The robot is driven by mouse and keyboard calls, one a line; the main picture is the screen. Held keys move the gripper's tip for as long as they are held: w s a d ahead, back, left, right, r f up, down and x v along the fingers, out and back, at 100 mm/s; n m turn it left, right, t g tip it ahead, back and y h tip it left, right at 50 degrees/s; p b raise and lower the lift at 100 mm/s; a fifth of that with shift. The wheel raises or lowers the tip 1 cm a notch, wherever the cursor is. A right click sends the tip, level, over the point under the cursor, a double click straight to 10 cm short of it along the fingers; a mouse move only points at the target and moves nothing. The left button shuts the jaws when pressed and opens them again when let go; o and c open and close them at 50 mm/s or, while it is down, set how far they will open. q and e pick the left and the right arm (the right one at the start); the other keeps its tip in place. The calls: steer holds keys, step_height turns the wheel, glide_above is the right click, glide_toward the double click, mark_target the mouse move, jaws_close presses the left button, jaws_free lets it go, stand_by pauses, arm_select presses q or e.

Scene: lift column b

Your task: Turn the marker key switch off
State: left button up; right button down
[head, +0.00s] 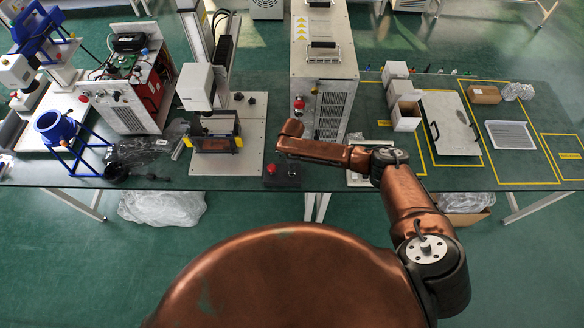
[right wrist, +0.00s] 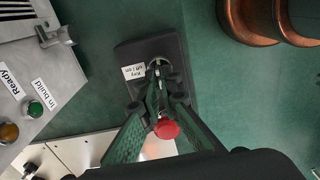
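The key switch is a dark box (right wrist: 125,55) with a white label reading "Key off / on" in the right wrist view. Its round metal lock (right wrist: 157,64) lies at the tips of my right gripper (right wrist: 158,88). The fingers are close together there and mostly cover the key, so I cannot tell whether they grip it. A red button (right wrist: 167,128) shows between the fingers. In the head view the box (head: 283,178) is at the table's front edge, below my right wrist, with the red button (head: 271,169) at its left. My left gripper is out of view.
A grey panel (right wrist: 30,75) with a green button labelled "In build" and a "Ready" label lies left in the wrist view. A tall white cabinet (head: 322,65) stands behind my right wrist. A metal fixture (head: 216,140) stands to the left, a handled plate (head: 450,125) to the right.

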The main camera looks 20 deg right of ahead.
steer(key=shift+w, duration=0.1)
steer(key=c, duration=2.2)
jaws_free()
steer(key=shift+o, duration=0.2)
step_height(320, 180, up, 12)
